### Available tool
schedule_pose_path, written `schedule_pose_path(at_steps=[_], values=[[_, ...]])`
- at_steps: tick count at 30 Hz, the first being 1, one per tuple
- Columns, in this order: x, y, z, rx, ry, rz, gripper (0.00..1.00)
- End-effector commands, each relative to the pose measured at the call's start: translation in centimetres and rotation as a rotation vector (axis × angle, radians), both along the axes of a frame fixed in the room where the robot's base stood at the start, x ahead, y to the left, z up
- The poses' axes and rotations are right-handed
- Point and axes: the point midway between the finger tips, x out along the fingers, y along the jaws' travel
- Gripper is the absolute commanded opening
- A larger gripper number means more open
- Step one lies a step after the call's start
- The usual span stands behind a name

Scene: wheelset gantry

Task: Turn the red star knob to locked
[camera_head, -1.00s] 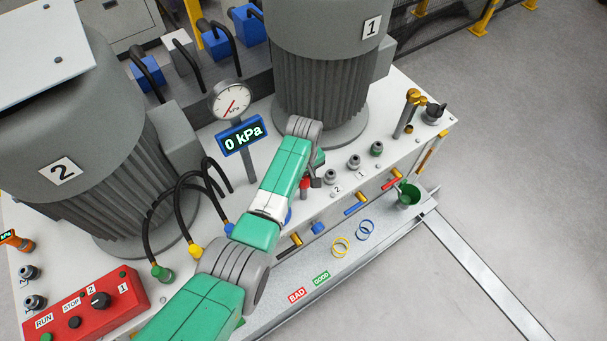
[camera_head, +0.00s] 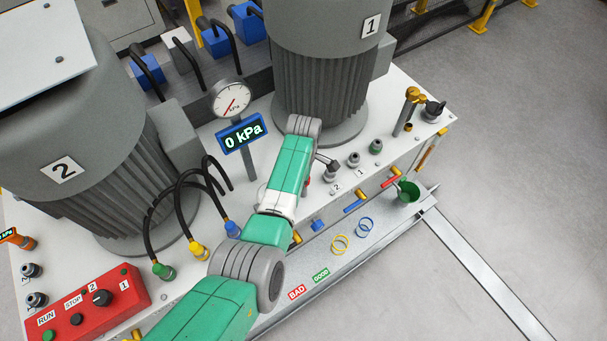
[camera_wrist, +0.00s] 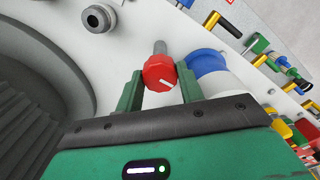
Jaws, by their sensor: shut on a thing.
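The red star knob (camera_wrist: 159,74) is in the middle of the wrist view, on a threaded metal stem, with a white line on its face slanting to the lower right. My gripper (camera_wrist: 160,78) has one green finger on each side of the knob and is shut on it. In the head view my arm covers most of the gripper; only a small bit of red shows beside my wrist. I cannot see any locked or unlocked marking by the knob.
A blue cylindrical part (camera_wrist: 207,62) is close beside the right finger. A grey fitting (camera_wrist: 99,18) stands at the upper left. In the head view, the gauge (camera_head: 232,98) reading 0 kPa and hoses stand left of my arm, with motor 1 (camera_head: 320,90) behind it.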

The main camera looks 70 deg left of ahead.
Motion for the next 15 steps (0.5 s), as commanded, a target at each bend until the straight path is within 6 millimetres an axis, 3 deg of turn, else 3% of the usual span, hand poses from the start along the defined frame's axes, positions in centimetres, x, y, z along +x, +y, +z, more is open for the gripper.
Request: schedule_pose_path(at_steps=[15], values=[[0.03,0.06,0.17,0.001,-0.001,0.055,0.15]])
